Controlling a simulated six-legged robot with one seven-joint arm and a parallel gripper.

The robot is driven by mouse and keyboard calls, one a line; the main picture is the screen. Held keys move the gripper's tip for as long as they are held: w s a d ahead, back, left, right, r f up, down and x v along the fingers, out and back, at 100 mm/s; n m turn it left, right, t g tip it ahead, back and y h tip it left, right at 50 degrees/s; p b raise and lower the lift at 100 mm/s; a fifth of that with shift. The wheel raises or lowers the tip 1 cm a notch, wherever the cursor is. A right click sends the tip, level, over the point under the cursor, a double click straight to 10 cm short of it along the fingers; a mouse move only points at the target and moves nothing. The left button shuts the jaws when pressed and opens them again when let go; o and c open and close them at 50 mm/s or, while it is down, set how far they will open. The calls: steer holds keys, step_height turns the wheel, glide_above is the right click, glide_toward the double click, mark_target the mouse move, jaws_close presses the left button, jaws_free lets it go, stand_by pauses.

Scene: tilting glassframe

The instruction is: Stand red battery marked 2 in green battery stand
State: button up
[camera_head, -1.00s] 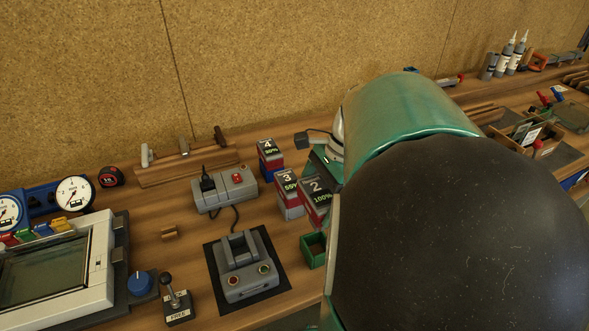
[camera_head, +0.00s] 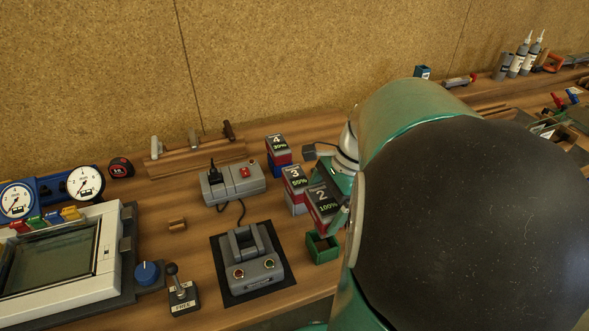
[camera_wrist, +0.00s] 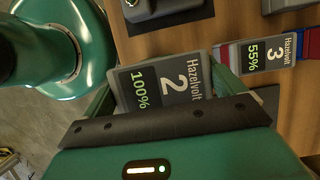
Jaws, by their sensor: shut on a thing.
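The battery marked 2 (camera_head: 323,202), red and grey with a black top label reading 100%, is held in my gripper (camera_wrist: 165,80). In the wrist view the battery's labelled top (camera_wrist: 150,82) lies between the two green fingers. In the head view most of my gripper is hidden behind my arm. The green battery stand (camera_head: 313,251) is a small open box on the bench, just in front of and below the battery. It looks empty. The battery's lower end is near the stand's far edge; whether they touch is unclear. The stand cannot be made out in the wrist view.
The battery marked 3 (camera_head: 294,182) stands close behind and left of battery 2, with the battery marked 4 (camera_head: 278,150) farther back. A grey device on a black mat (camera_head: 247,262) sits left of the stand. A grey socket box (camera_head: 232,187) stands behind it.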

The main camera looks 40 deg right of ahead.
steer(key=shift+f, duration=1.15)
steer(key=shift+f, duration=2.85)
stand_by(0.7)
steer(key=o, duration=0.7)
steer(key=v, duration=1.4)
steer(key=shift+d, duration=0.1)
steer(key=a+r+n+t+h, duration=0.1)
steer(key=a+n, duration=0.6)
steer(key=a, duration=0.1)
steer(key=w+a+r+n+t+h, duration=0.1)
steer(key=a+n+t, duration=0.1)
steer(key=a+n, duration=0.5)
steer(key=a+n+t+h, duration=0.1)
steer(key=a+n+h, duration=0.1)
steer(key=a+n, duration=0.5)
steer(key=shift+w+a+r, duration=0.15)
steer(key=shift+a+r, duration=0.05)
steer(key=shift+a, duration=0.25)
steer(key=shift+w+a+r, duration=0.1)
steer(key=shift+a+r, duration=0.1)
steer(key=shift+a, duration=0.25)
